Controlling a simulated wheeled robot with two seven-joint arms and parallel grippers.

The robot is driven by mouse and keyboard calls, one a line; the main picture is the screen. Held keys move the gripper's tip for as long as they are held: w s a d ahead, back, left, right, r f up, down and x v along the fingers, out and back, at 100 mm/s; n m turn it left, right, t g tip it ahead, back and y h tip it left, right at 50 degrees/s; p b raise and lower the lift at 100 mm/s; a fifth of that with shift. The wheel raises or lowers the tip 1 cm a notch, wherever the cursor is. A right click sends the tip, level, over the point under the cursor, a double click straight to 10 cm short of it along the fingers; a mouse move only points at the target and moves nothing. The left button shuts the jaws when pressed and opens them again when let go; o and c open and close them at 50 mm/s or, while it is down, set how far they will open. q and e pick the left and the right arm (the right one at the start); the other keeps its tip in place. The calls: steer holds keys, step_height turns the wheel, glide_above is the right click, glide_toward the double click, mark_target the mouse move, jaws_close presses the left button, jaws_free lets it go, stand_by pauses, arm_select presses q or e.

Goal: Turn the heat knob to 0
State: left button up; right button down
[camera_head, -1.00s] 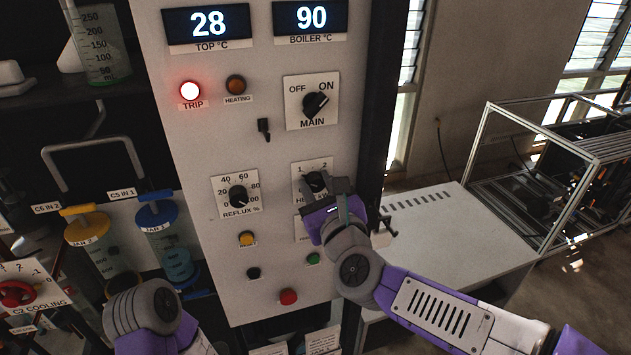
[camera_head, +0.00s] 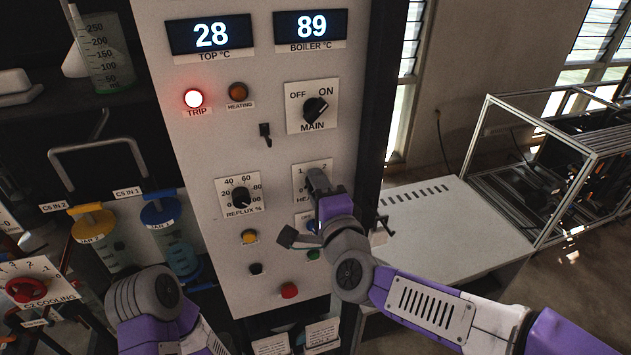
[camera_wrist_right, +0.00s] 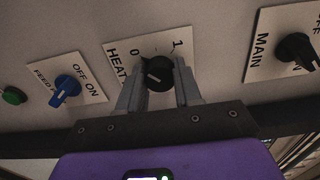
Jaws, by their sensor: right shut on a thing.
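The heat knob (camera_wrist_right: 160,72) is black and sits on a white plate (camera_wrist_right: 126,60) marked HEAT, with 0 to its upper left and 1 to its upper right. In the wrist view its narrow end appears to point up-left toward the 0. My right gripper (camera_wrist_right: 158,85) is shut on the knob, one grey finger on each side. In the head view the right gripper (camera_head: 318,182) covers the knob, and only part of the heat plate (camera_head: 312,167) shows. My left arm is at the lower left, but its gripper is not in view.
The blue feed switch (camera_wrist_right: 66,88) and green button (camera_wrist_right: 13,96) are left of the heat plate; the main switch (camera_wrist_right: 297,50) is right. The reflux knob (camera_head: 241,197) is left of my right gripper. The red trip lamp (camera_head: 193,98) is lit. The boiler display (camera_head: 311,25) reads 89.

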steer(key=c, duration=0.7)
jaws_free()
steer(key=shift+s, duration=0.1)
steer(key=v, duration=0.7)
